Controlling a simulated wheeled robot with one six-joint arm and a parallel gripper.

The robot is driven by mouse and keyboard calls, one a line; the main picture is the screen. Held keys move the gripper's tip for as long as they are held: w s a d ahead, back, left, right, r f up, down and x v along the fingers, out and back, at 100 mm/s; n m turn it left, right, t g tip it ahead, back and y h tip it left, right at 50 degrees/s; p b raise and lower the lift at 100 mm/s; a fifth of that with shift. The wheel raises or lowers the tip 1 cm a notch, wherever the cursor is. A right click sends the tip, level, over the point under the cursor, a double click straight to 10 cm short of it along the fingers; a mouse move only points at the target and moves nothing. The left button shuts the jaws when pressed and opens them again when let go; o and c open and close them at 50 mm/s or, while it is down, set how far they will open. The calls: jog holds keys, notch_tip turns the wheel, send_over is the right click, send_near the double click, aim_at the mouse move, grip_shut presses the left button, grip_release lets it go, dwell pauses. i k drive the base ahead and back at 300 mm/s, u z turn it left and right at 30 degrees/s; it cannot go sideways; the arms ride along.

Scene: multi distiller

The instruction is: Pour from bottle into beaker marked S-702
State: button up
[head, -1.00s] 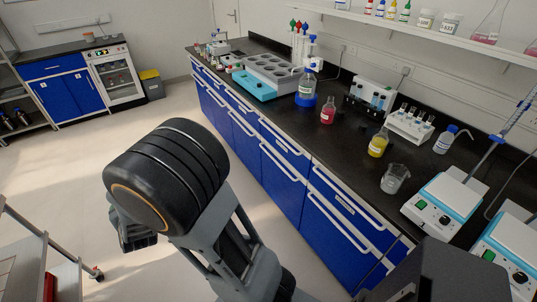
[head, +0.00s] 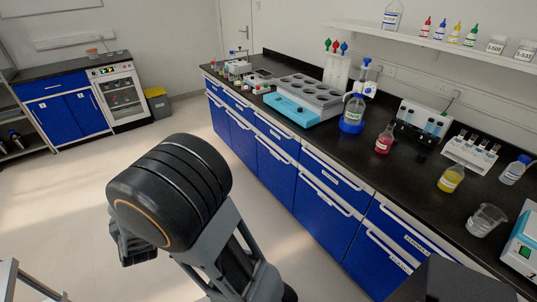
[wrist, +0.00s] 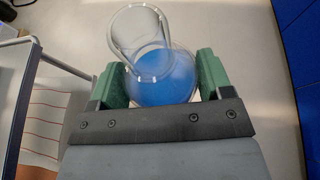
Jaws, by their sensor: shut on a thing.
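My gripper (wrist: 160,78) is shut on a clear glass bottle (wrist: 165,80) with blue liquid in it. The green fingers press on both sides of its round body, and its open mouth points toward the wrist camera. In the head view my arm hides the bottle. A clear, empty-looking beaker (head: 486,220) stands upright on the black bench near the right side. No S-702 label can be read on it. My gripper is off to the left of the bench, over the floor, well apart from the beaker.
The black bench (head: 410,170) holds a yellow flask (head: 451,179), a red flask (head: 384,140), a blue-filled vessel (head: 352,115), a tube rack (head: 470,153) and a hotplate (head: 524,240) at the right edge. A cart (wrist: 50,60) stands beside my gripper.

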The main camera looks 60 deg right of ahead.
aim_at(486, 219)
jog(key=z, duration=3.6)
